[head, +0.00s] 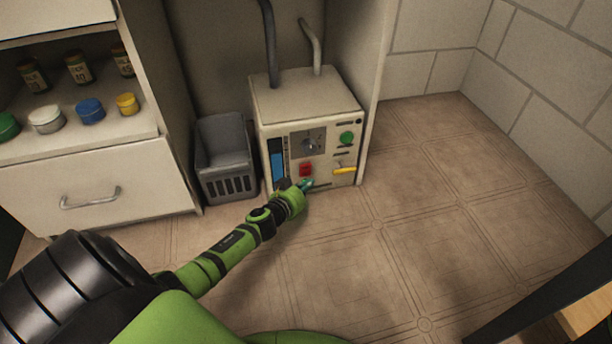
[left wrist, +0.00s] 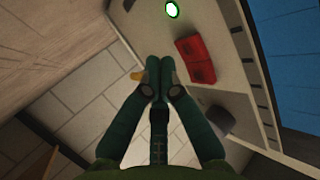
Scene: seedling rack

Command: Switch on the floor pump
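The floor pump (head: 307,103) is a pale box on the floor, with two grey hoses rising from its top. Its front panel carries a red rocker switch (head: 305,169), a green round button or lamp (head: 347,138), a yellow lever (head: 344,170) and a blue strip. My left gripper (head: 306,185) is just in front of the lower panel, below the red switch. In the left wrist view its fingers (left wrist: 158,62) are together and empty; the red switch (left wrist: 194,50) is beside the tips. The green round part (left wrist: 174,10) has a bright white centre there. Contact cannot be told.
A grey slotted bin (head: 224,160) stands left of the pump. Further left is a white cabinet with a drawer (head: 110,185) and shelves of jars and tins. The tiled floor (head: 450,220) to the right is clear. A dark table edge is at lower right.

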